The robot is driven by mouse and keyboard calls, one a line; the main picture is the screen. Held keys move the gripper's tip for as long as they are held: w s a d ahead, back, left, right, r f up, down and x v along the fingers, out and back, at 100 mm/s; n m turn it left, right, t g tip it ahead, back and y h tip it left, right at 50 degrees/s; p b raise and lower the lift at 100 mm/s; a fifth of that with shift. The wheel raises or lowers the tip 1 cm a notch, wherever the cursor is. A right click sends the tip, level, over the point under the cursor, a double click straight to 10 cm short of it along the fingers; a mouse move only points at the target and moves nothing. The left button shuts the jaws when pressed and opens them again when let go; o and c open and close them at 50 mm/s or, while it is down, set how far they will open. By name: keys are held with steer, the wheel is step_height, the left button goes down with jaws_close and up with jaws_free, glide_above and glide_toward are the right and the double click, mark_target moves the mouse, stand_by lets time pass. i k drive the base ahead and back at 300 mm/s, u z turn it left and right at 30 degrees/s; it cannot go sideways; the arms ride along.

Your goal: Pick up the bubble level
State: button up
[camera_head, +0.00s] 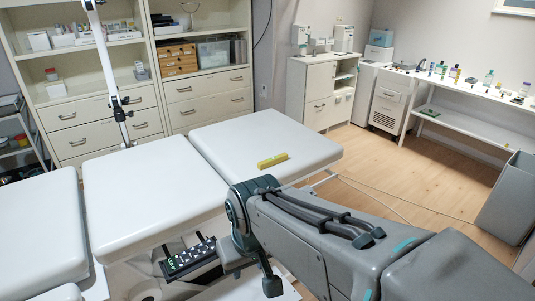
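The bubble level (272,160), a small yellow bar, lies flat on the white padded couch section (215,145) near its front edge. Nothing covers it. My arm reaches in from the lower right and ends just in front of that couch section. My gripper (252,273) points down at the arm's end, below and in front of the bubble level and apart from it. Its two dark fingertips stand apart with nothing seen between them, so it looks open and empty.
More white couch sections (140,190) lie to the left. A dark control panel (188,258) sits beside the couch near my gripper. Drawer cabinets (95,120) stand behind. A white side table (465,125) with bottles is at the right. Bare wooden floor (390,165) lies between.

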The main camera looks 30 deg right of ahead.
mark_target(278, 159)
steer(key=z, duration=1.95)
steer(key=i, duration=3.25)
steer(key=u, duration=3.35)
steer(key=i, duration=0.45)
